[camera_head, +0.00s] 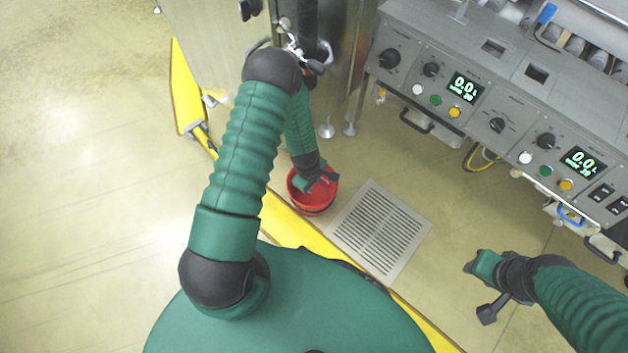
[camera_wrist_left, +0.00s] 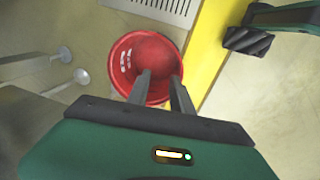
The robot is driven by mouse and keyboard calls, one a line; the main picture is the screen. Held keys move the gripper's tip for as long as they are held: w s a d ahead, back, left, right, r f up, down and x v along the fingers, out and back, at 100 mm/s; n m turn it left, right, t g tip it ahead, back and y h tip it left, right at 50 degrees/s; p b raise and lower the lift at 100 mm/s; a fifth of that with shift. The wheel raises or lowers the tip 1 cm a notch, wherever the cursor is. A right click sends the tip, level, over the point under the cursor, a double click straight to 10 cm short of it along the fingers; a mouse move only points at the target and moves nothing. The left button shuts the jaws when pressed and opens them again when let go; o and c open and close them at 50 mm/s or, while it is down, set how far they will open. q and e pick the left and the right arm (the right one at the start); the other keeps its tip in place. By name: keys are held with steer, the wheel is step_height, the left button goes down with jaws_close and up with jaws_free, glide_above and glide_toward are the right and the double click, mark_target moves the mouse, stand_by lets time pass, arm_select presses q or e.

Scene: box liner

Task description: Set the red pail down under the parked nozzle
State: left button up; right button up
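The red pail (camera_head: 312,205) is upright beside the yellow strip, left of the floor grate. I cannot tell whether it touches the floor. My left gripper (camera_head: 317,181) reaches down over the pail's mouth. In the left wrist view its two fingers (camera_wrist_left: 162,82) are apart and overlap the near rim of the pail (camera_wrist_left: 138,55). No handle shows between them. My right gripper (camera_head: 480,288) is open and empty, right of the grate. A silver fitting on a black upright (camera_head: 307,25) shows behind my left arm; I cannot tell whether it is the nozzle.
A floor grate (camera_head: 378,232) lies right of the pail. A yellow strip (camera_head: 285,222) runs beside it, with a yellow panel (camera_head: 186,88) at the left. A control console (camera_head: 480,95) stands at the back right. Metal legs (camera_head: 350,128) stand behind the pail.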

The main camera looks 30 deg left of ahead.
arm_select(q)
steer(key=w+d+r+m, duration=0.1)
steer(key=d+r+m, duration=0.15)
steer(key=r, duration=0.35)
steer(key=w+d+r+m, duration=0.1)
steer(key=r+m, duration=0.3)
steer(key=r, duration=0.3)
steer(key=s+d+r+m, duration=0.2)
steer(key=s+r+m, duration=0.3)
steer(key=r, duration=0.2)
steer(key=s+d+r+m+t, duration=0.1)
steer(key=s+d+r+m, duration=0.2)
steer(key=r+m, duration=0.3)
step_height(320, 180, up, 2)
steer(key=shift+s+r, duration=0.2)
steer(key=shift+s, duration=0.7)
steer(key=shift+d, duration=0.2)
